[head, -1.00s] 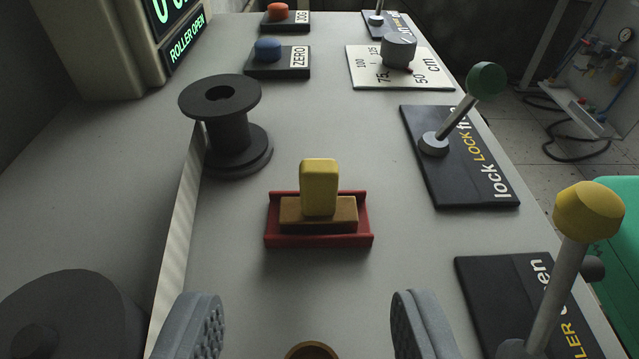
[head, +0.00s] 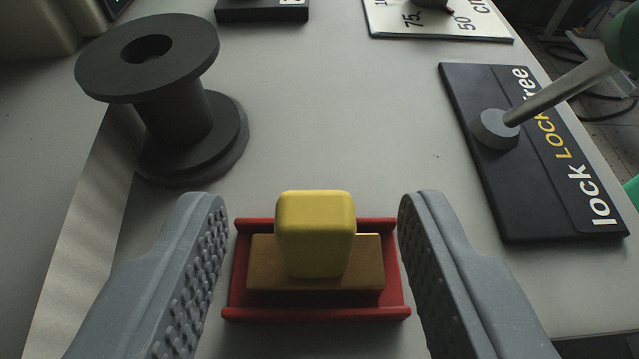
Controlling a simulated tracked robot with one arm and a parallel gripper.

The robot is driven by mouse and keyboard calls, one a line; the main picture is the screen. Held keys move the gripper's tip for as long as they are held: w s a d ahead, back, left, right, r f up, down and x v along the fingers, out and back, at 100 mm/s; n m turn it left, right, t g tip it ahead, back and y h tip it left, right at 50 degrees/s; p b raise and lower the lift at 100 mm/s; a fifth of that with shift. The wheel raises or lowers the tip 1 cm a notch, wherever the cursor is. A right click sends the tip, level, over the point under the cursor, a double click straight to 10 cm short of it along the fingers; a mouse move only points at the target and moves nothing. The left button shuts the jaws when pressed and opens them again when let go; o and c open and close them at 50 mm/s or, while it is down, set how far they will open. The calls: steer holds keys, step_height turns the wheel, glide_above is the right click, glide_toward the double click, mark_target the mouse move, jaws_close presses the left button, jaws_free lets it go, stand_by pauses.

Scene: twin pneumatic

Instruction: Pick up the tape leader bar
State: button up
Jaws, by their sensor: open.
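The tape leader bar is a tan-brown bar (head: 262,262) with a yellow upright block (head: 315,235) on top. It sits in a red tray (head: 300,313) on the grey table, low in the middle of the head view. My gripper (head: 313,215) is open, with one ridged grey finger on the left of the tray and one on the right. The yellow block stands between the fingers with a gap on each side. No contact shows.
A black spool (head: 178,112) stands at the left, beside a pale tape strip (head: 75,245). A black lock/free panel (head: 545,165) with a tilted lever (head: 560,90) is at the right. A white dial plate (head: 400,20) lies at the back. Bare table lies between.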

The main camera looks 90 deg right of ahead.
steer(key=shift+d+f, duration=0.2)
steer(key=shift+d, duration=0.2)
jaws_close()
